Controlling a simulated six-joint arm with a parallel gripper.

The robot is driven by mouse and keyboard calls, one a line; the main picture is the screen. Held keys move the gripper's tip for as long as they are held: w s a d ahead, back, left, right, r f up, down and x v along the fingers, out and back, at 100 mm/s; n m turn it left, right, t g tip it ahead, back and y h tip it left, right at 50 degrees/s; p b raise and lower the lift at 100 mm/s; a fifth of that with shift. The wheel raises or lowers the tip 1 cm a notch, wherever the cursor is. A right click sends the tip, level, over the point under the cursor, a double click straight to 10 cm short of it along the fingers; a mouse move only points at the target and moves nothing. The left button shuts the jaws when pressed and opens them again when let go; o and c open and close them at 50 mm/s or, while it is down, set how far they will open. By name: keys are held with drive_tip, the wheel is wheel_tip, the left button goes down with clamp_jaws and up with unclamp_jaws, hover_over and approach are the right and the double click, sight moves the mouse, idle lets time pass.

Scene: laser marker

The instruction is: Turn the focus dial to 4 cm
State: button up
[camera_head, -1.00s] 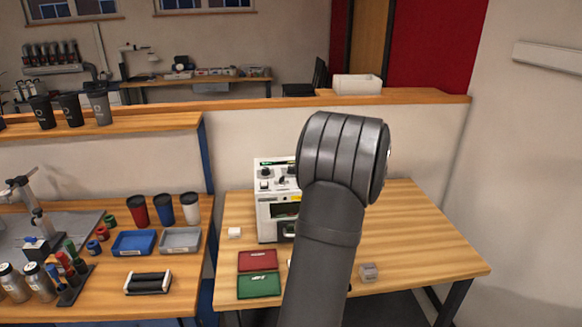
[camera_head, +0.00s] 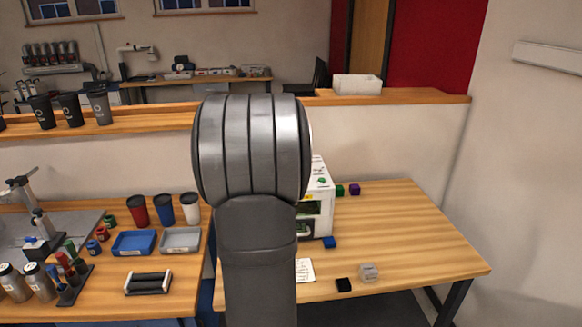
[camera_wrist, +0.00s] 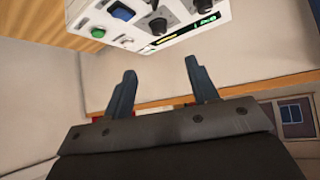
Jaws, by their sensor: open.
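The white laser marker (camera_head: 322,190) stands on the right-hand table, its left part hidden behind my arm in the head view. In the wrist view its control panel (camera_wrist: 140,35) shows tilted at the top. It has a dark dial (camera_wrist: 158,25), a second dark dial (camera_wrist: 202,4) cut by the top edge, a blue button (camera_wrist: 122,12), a green button (camera_wrist: 97,33) and a small lit display (camera_wrist: 208,20). I cannot tell which dial is the focus dial or read its setting. My gripper (camera_wrist: 160,68) is open and empty, apart from the panel in the picture. The head view hides it.
Green (camera_head: 339,190), purple (camera_head: 354,189), blue (camera_head: 330,242) and black (camera_head: 344,285) cubes lie around the marker, with a clear block (camera_head: 369,272) and a paper card (camera_head: 305,270). The table's right side is clear. A low wall (camera_head: 400,135) stands behind.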

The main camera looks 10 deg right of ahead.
drive_tip(key=x, duration=1.5)
drive_tip(key=shift+s, duration=0.1)
drive_tip(key=shift+c, duration=0.2)
drive_tip(key=c, duration=0.9)
